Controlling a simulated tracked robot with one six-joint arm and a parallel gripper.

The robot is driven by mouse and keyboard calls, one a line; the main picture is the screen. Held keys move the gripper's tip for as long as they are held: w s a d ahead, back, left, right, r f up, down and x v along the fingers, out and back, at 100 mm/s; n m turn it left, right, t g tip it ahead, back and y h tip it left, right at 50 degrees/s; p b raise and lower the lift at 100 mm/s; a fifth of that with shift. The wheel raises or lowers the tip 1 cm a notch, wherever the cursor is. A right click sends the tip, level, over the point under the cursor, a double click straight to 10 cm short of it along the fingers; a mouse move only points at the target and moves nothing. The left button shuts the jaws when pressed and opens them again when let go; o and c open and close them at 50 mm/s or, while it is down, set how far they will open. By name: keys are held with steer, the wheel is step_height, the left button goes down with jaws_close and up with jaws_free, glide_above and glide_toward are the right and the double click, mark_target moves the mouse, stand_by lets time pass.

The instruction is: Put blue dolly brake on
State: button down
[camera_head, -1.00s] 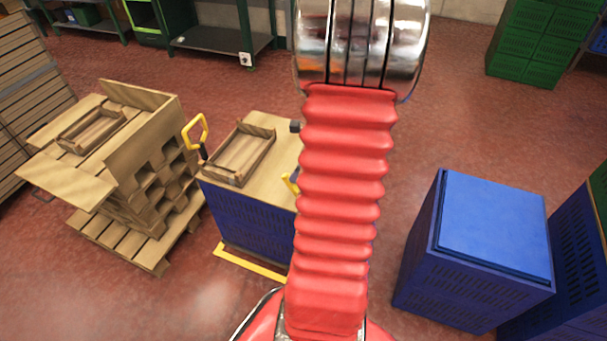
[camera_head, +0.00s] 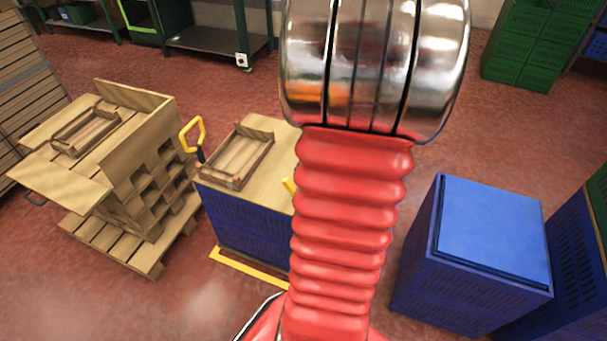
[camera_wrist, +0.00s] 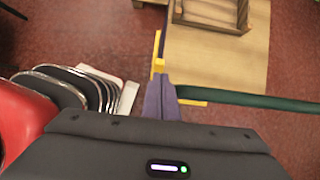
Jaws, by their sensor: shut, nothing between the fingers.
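The blue dolly (camera_head: 243,222) is a blue slatted crate with a wooden top, left of my arm in the head view. A yellow handle (camera_head: 193,136) stands at its left end, and a yellow bar (camera_head: 248,269) runs low along its front. A second yellow piece (camera_head: 288,187) shows beside my arm, which partly hides it. In the wrist view my gripper (camera_wrist: 160,84) is shut and empty. Its fingertips appear close to a yellow piece (camera_wrist: 157,55) at the wooden top's left edge; I cannot tell if they touch. The head view does not show the gripper.
A wooden tray (camera_head: 237,183) sits on the dolly's top. A closed blue crate (camera_head: 492,230) stands to the right, green crates (camera_head: 522,48) at the back right. A dark green bar (camera_wrist: 250,99) crosses the wrist view.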

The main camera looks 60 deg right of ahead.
steer(key=shift+w+a+r, duration=0.1)
steer(key=shift+w+r, duration=0.1)
steer(key=shift+r, duration=0.55)
steer(key=shift+w+r, duration=0.2)
steer(key=shift+r, duration=0.6)
steer(key=shift+w+a+r, duration=0.1)
steer(key=shift+w+r, duration=0.1)
steer(key=shift+r, duration=0.55)
steer(key=w+a+r+n+g, duration=0.1)
steer(key=w+a+r+n, duration=0.15)
steer(key=a+n, duration=0.65)
steer(key=w+a+r+n, duration=0.2)
steer(key=a+r+n, duration=0.3)
steer(key=a, duration=0.5)
steer(key=s+a+r+n, duration=0.1)
steer(key=s+a+n, duration=0.1)
steer(key=a+n, duration=0.6)
steer(key=s+a+r+n+t+h, duration=0.1)
steer(key=s+a+r+n, duration=0.1)
steer(key=a+n, duration=0.5)
steer(key=s+n, duration=0.1)
steer(key=n, duration=0.3)
steer(key=shift+s+a, duration=0.25)
steer(key=shift+a, duration=0.1)
